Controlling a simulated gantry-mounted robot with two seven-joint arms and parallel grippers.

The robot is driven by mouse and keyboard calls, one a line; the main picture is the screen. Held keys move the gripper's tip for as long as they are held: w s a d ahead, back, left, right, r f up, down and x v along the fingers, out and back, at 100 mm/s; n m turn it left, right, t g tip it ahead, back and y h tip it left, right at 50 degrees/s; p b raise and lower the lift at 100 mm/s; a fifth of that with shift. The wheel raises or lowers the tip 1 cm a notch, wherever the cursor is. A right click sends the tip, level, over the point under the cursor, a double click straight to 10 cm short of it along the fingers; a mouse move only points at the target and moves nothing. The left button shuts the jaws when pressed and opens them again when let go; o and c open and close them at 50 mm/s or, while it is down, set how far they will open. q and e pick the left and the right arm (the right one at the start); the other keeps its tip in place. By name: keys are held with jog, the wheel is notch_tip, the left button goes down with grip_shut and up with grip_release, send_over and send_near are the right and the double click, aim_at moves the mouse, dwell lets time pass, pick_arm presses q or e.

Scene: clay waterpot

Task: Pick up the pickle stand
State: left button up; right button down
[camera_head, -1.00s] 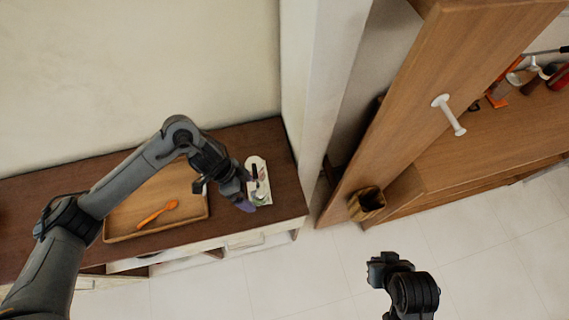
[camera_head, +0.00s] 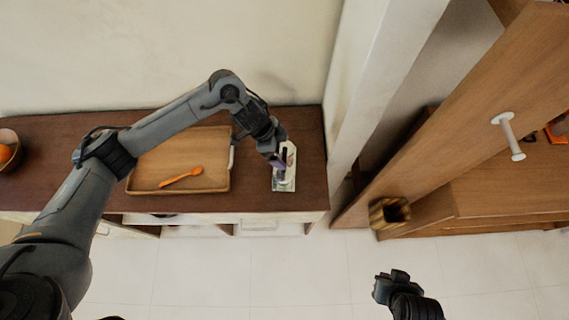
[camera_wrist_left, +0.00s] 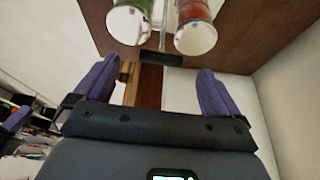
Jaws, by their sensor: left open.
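The pickle stand (camera_head: 285,181) is a small pale stand on the right end of the dark wooden sideboard. In the left wrist view it shows at the top as two clear jars, one with green contents (camera_wrist_left: 130,18) and one with red contents (camera_wrist_left: 195,28), beside a thin metal post. My left gripper (camera_head: 279,161) is over the stand in the head view, hiding part of it. Its purple fingers are wide apart in the left wrist view (camera_wrist_left: 155,88), with nothing between them and the jars beyond the tips. My right gripper (camera_head: 391,285) is over the floor, away from everything; its jaws are unclear.
A wooden tray (camera_head: 220,172) with an orange spoon (camera_head: 181,178) lies left of the stand. A bowl (camera_head: 8,138) with orange fruit sits at the far left. A pale wall edge rises right of the sideboard. A wooden cabinet (camera_head: 480,115) stands at right. The floor in front is clear.

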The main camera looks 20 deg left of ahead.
aim_at(284, 154)
pick_arm(q)
jog(key=shift+x, duration=2.25)
jog(key=shift+s+a, duration=0.1)
jog(key=shift+a, duration=0.1)
jog(key=shift+c, duration=0.3)
grip_shut()
